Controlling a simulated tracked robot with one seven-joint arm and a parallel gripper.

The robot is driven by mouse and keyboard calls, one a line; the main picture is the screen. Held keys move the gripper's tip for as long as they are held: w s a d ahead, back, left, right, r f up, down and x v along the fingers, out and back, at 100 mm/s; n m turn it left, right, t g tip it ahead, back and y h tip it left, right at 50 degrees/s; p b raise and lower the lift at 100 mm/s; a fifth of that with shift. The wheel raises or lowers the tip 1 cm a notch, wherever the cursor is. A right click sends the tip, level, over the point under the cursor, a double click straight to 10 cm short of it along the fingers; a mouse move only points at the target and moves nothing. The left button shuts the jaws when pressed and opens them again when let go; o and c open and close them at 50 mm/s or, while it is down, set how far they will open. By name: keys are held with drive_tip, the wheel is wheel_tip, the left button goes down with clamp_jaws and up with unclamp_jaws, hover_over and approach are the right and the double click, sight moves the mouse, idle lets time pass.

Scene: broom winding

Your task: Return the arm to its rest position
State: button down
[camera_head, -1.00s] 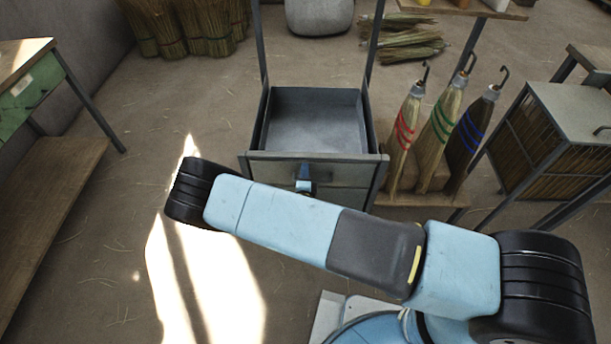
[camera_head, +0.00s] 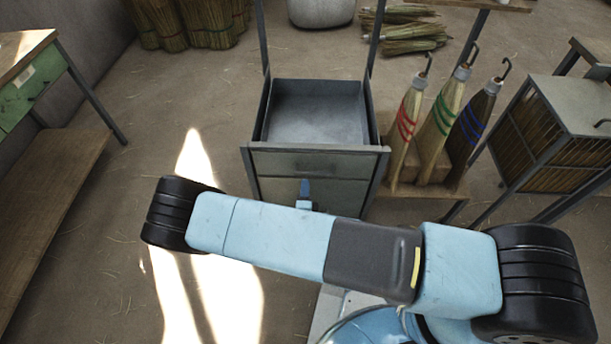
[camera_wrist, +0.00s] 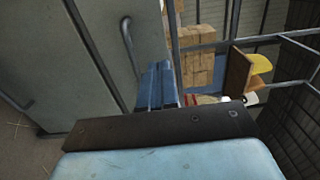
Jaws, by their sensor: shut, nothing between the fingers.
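My arm (camera_head: 275,235) stretches across the lower middle of the head view, in front of an open metal drawer (camera_head: 317,163). My gripper (camera_head: 305,187) shows as a small blue tip above the arm, before the drawer's front. In the wrist view my gripper (camera_wrist: 158,85) has its blue fingers together with nothing between them. A grey front with a bar handle (camera_wrist: 130,45) is left of the fingers there, apart from them as far as I can tell. The rest of my gripper is hidden behind the arm in the head view.
Brooms with red, green and blue bands (camera_head: 438,125) stand on a low wooden rack right of the drawer. A wire-sided cabinet (camera_head: 545,135) is farther right. A green-sided table (camera_head: 25,85) is at left. Floor between table and drawer is clear.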

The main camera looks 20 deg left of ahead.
drive_tip(key=shift+v, duration=1.45)
drive_tip(key=w+d+r+m+g+h, duration=0.1)
drive_tip(key=w+d+r+m+h, duration=0.4)
drive_tip(key=r+m, duration=0.35)
drive_tip(key=w+d+r+m+g+h, duration=0.2)
drive_tip(key=w+d+r+m+h, duration=0.15)
drive_tip(key=r+m+h, duration=0.55)
drive_tip(key=w+d+r+m+g+h, duration=0.1)
drive_tip(key=w+d+r+m+g, duration=0.1)
drive_tip(key=d+r+m+g, duration=1.15)
drive_tip(key=s+d+r+m+y, duration=0.3)
drive_tip(key=d+r+m, duration=0.35)
drive_tip(key=r, duration=0.25)
drive_tip(key=s+d+r+m+y, duration=0.2)
drive_tip(key=s+d+r+m, duration=0.2)
drive_tip(key=d+r+m, duration=0.4)
drive_tip(key=s+d+r+m+t+y, duration=0.2)
drive_tip(key=s+r+m+t+y, duration=0.2)
drive_tip(key=s+r+m, duration=0.7)
wheel_tip(320, 180, up, 2)
drive_tip(key=shift+s+y, duration=0.65)
drive_tip(key=shift+y, duration=0.35)
